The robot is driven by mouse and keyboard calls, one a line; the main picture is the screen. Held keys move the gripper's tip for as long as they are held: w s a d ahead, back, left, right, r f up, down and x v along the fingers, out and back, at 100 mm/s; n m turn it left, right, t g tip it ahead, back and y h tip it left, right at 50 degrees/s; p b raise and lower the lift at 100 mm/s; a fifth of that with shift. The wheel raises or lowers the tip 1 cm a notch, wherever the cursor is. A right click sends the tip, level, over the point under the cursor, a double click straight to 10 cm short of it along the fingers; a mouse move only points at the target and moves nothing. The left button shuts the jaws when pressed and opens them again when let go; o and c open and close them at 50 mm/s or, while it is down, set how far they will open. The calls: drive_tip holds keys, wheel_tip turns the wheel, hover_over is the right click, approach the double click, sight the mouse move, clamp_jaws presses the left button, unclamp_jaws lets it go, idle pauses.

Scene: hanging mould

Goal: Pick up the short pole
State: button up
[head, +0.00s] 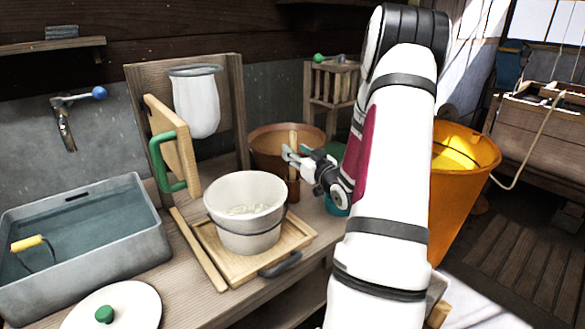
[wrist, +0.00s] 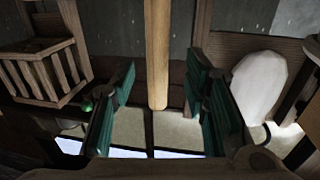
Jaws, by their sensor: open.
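A pale wooden pole (head: 293,139) stands upright at a dark brown holder (head: 293,188) behind the white bucket. It fits the short pole. My gripper (head: 289,155) is open and reaches in from the right at the pole's upper part. In the wrist view the pole (wrist: 158,50) runs down from the top edge to a rounded free end. It appears between the two green-padded fingers of my gripper (wrist: 163,88), with a gap on both sides. I cannot tell how deep between the fingers it is. Its lower end is hidden in the head view.
A white bucket (head: 246,206) stands on a wooden tray (head: 300,236) close in front. A longer stick (head: 198,249) lies beside the tray. A brown tub (head: 265,150) is behind the pole. A grey basin (head: 145,230) is at left, an orange bucket (head: 462,195) at right.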

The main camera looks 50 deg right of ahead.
sight(294, 149)
drive_tip(key=x, duration=0.3)
drive_tip(key=shift+w+d, duration=0.1)
drive_tip(key=shift+d, duration=0.05)
clamp_jaws()
